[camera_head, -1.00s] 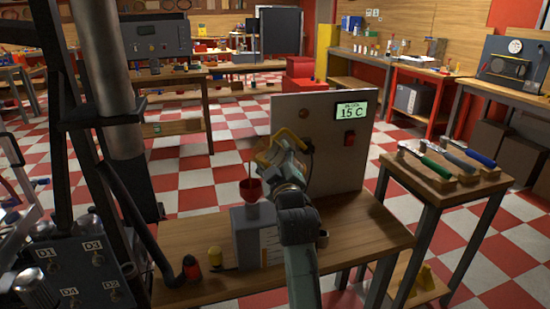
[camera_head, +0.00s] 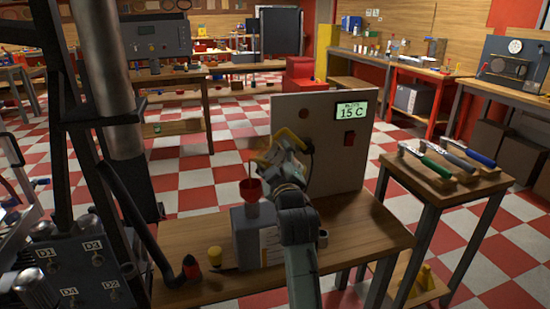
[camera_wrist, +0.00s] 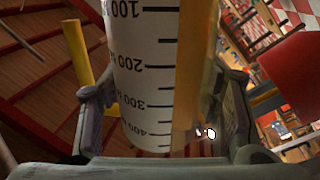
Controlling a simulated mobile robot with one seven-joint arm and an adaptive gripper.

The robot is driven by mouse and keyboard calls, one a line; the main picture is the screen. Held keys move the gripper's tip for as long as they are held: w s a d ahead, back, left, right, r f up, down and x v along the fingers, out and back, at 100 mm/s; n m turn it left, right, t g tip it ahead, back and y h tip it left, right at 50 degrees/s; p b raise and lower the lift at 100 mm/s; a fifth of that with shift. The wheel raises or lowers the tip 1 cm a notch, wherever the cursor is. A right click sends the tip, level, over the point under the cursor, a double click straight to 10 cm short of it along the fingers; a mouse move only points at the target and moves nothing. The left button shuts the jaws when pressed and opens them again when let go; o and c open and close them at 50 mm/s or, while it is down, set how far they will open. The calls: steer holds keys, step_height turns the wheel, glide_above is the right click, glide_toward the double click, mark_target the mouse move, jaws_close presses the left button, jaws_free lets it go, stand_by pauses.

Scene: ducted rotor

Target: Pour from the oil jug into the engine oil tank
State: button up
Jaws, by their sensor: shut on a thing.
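The oil jug is a white graduated cylinder with yellow parts; its scale (camera_wrist: 150,75) appears upside down in the wrist view. My gripper (camera_head: 282,160) is shut on it, with fingers on both sides of the jug in the wrist view (camera_wrist: 165,105). In the head view the jug (camera_head: 263,155) is tilted above and just right of a red funnel (camera_head: 250,189). The funnel stands on a grey box, seemingly the engine oil tank (camera_head: 250,238). A thin dark line runs down to the funnel; I cannot tell if it is oil. My wrist hides part of the jug.
A panel with a 15 C display (camera_head: 355,110) stands behind the tank on the wooden bench (camera_head: 365,235). A side table (camera_head: 440,185) holds several handled tools.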

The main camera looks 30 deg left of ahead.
steer(key=shift+f+n+b, duration=0.1)
steer(key=shift+n+b, duration=0.2)
steer(key=shift+b, duration=0.05)
steer(key=shift+n+b, duration=0.6)
steer(key=shift+n, duration=0.2)
stand_by(6.8)
